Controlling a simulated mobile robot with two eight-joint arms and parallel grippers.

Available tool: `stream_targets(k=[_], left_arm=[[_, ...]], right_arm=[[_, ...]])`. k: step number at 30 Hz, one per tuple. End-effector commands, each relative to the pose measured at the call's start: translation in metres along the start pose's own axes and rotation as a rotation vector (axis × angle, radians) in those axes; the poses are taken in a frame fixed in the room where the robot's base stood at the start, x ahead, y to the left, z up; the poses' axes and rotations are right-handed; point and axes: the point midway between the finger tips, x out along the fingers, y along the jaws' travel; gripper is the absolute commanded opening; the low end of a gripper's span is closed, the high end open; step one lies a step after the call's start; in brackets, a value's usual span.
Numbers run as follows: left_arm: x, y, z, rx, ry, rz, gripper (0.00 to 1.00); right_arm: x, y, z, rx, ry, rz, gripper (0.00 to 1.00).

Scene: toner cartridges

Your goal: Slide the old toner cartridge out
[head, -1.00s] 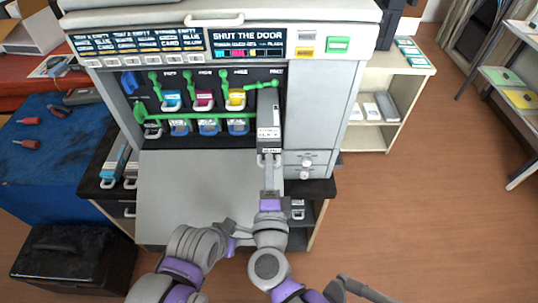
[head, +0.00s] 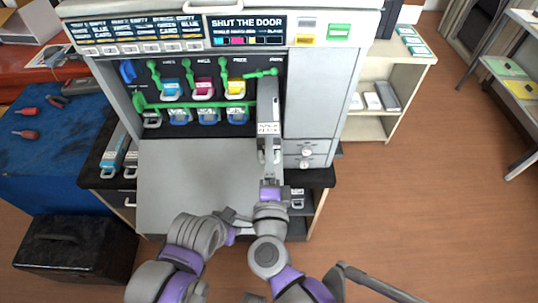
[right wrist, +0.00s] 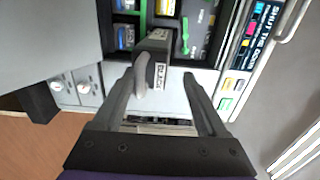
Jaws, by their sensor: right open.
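The old toner cartridge (head: 267,103) is a long dark grey box with a white label. It juts from the rightmost, black slot of the printer. It also shows in the right wrist view (right wrist: 155,47), with a pale loop handle (right wrist: 141,78) at its front end. My right gripper (right wrist: 160,82) is open, its two fingers spread around the cartridge's front end, the handle close to the left finger. In the head view the right gripper (head: 269,158) is at the cartridge's front. My left gripper (head: 233,218) is low beside the right wrist; its jaws are unclear.
The printer's front door (head: 195,190) lies open below the slots. Cyan (head: 171,88), magenta (head: 203,88) and yellow (head: 236,89) cartridges with green levers are left of the black slot. A shelf (head: 385,118) stands at right. A black box (head: 72,255) stands at lower left.

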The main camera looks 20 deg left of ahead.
Motion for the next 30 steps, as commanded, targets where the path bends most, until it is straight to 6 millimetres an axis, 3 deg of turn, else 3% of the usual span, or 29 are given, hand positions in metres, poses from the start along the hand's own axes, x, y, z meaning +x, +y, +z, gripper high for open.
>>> stream_targets(k=[11,30], left_arm=[[-0.001,0.000,0.000,0.000,0.000,0.000,0.39],[-0.006,0.001,-0.005,-0.002,0.005,0.003,0.39]], right_arm=[[-0.004,0.000,0.000,0.000,-0.001,0.000,0.75],[-0.038,0.000,0.003,-0.001,-0.013,0.000,0.75]])
